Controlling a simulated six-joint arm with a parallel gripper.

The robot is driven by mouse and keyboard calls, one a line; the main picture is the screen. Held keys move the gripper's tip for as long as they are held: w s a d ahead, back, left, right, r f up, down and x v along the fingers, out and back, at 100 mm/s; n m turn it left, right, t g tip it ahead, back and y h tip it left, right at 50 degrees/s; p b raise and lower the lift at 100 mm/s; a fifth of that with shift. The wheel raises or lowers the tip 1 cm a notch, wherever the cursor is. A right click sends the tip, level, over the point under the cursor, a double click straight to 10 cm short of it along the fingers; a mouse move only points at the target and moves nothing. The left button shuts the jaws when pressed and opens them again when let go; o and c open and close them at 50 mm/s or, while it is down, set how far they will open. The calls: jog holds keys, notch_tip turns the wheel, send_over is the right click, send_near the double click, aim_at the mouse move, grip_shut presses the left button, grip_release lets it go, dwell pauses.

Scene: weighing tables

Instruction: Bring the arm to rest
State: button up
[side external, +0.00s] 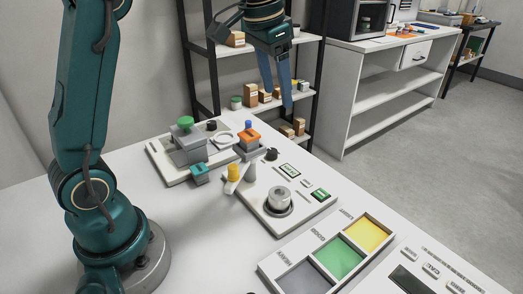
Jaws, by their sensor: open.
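My gripper (277,98) hangs at the top centre of the side view, above the far edge of the white table (225,240). Its blue fingers point down and are apart, with nothing seen between them. It is clear of the devices on the table. My teal arm stands on its round base at the left; part of the arm is outside the picture.
A three-compartment tray (312,262) lies in front. Shelves (255,108) with small boxes stand behind.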

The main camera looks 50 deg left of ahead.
jog(key=s+d+r+t, duration=0.1)
jog(key=s+d+r, duration=0.2)
jog(key=s, duration=0.4)
jog(key=s+d+f+n+t, duration=0.1)
jog(key=s+d+f, duration=0.2)
jog(key=s+f, duration=0.5)
jog(key=s, duration=0.3)
jog(key=shift+f+h, duration=0.3)
jog(key=shift+f, duration=0.1)
